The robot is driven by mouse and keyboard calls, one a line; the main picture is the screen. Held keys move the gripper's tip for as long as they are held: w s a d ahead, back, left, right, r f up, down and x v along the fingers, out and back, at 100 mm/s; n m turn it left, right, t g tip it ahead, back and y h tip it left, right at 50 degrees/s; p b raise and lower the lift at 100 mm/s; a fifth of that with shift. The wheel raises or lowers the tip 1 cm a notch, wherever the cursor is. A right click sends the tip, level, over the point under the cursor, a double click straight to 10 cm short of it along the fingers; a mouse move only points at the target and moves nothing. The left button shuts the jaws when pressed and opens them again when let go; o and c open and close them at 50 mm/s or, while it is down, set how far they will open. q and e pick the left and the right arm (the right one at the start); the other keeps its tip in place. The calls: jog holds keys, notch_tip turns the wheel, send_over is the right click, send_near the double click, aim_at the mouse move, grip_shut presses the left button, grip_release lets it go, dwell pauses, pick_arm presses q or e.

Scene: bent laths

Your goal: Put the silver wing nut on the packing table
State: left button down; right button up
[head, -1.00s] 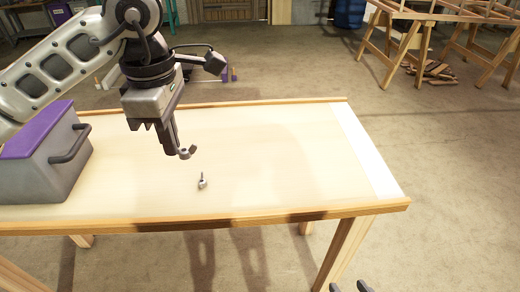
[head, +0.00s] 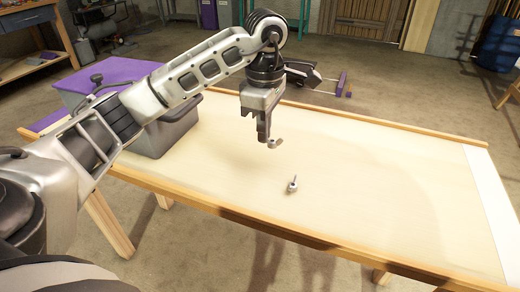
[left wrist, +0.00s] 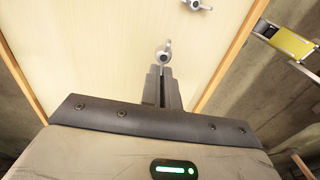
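A small silver-grey wing nut (head: 276,143) is at the tips of my left gripper (head: 266,137), above the packing table (head: 390,165). In the left wrist view the gripper's fingers (left wrist: 163,86) are closed together on this wing nut (left wrist: 164,52). A second, similar silver-grey wing nut (head: 292,187) rests on the pale tabletop, below and slightly right of the gripper in the head view. It also shows at the top of the left wrist view (left wrist: 197,4). My right gripper is not in view.
A grey box (head: 168,138) with a purple lid stands on the table's left end, beside my left arm. A blue barrel (head: 498,42) stands on the floor at the back right.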

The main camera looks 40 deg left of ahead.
aim_at(259, 160)
pick_arm(q)
jog(key=f, duration=0.1)
jog(key=w+a+f, duration=0.1)
jog(key=a+f, duration=0.1)
jog(key=shift+w, duration=0.25)
jog(key=shift+w+a+f, duration=0.2)
jog(key=shift+a+f, duration=0.1)
jog(key=shift+f, duration=0.15)
notch_tip(259, 160, down, 3)
jog(key=shift+r, duration=0.15)
jog(key=shift+a+f, duration=0.1)
jog(key=shift+f, duration=0.15)
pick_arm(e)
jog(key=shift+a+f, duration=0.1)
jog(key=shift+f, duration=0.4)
pick_arm(q)
jog(key=shift+f+b, duration=0.15)
jog(key=shift+b, duration=0.15)
jog(key=c, duration=1.6)
grip_release()
jog(key=shift+c, duration=0.2)
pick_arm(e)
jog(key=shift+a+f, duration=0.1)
